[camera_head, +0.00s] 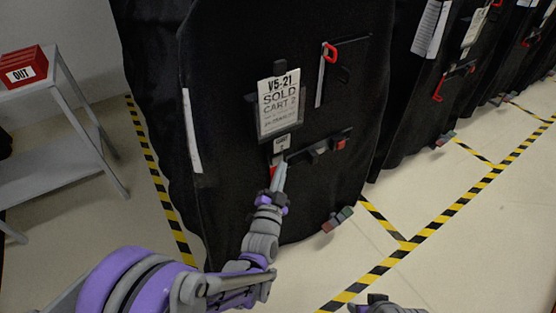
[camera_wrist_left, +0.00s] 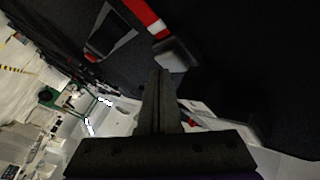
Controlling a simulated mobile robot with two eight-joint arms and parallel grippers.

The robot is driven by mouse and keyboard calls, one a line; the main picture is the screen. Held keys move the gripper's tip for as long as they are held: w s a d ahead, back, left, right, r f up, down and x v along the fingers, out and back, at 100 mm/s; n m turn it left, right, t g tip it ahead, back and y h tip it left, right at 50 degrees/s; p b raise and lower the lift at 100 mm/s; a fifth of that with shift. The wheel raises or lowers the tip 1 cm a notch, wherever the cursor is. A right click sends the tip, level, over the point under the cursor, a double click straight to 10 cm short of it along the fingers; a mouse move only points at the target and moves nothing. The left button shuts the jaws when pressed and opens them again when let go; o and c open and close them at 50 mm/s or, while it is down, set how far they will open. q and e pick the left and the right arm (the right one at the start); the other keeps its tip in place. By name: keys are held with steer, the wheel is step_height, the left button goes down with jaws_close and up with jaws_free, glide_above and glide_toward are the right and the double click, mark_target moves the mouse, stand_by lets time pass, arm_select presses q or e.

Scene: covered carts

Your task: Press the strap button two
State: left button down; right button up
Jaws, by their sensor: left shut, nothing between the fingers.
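A cart under a black cover (camera_head: 225,80) stands ahead, with a "V5-21 SOLD CART" sign (camera_head: 279,105) on its front. Below the sign is a dark horizontal strap bar (camera_head: 318,146) with a red piece (camera_head: 341,144) at its right end; another red piece shows at the left end, beside my fingertips. Which one is strap button two cannot be told. My left gripper (camera_head: 281,172) is shut and empty, its fingertips close to the bar's left end. In the left wrist view, the shut fingers (camera_wrist_left: 160,78) point at a grey buckle (camera_wrist_left: 175,53) on a red strap (camera_wrist_left: 147,16); contact is unclear.
A grey side table (camera_head: 55,85) with a red "OUT" box (camera_head: 24,67) stands at the left. More black-covered carts (camera_head: 400,90) line the right. A red and green block (camera_head: 337,219) sits at the cart's lower edge.

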arm_select(q)
steer(key=shift+w+a, duration=0.35)
steer(key=shift+w, duration=0.15)
stand_by(0.6)
steer(key=shift+s, duration=0.1)
steer(key=shift+s+d, duration=0.6)
steer(key=shift+s, duration=0.1)
steer(key=s+d, duration=0.1)
steer(key=s, duration=0.1)
steer(key=s+d, duration=0.2)
steer(key=shift+p, duration=0.4)
steer(key=shift+a, duration=0.1)
stand_by(0.4)
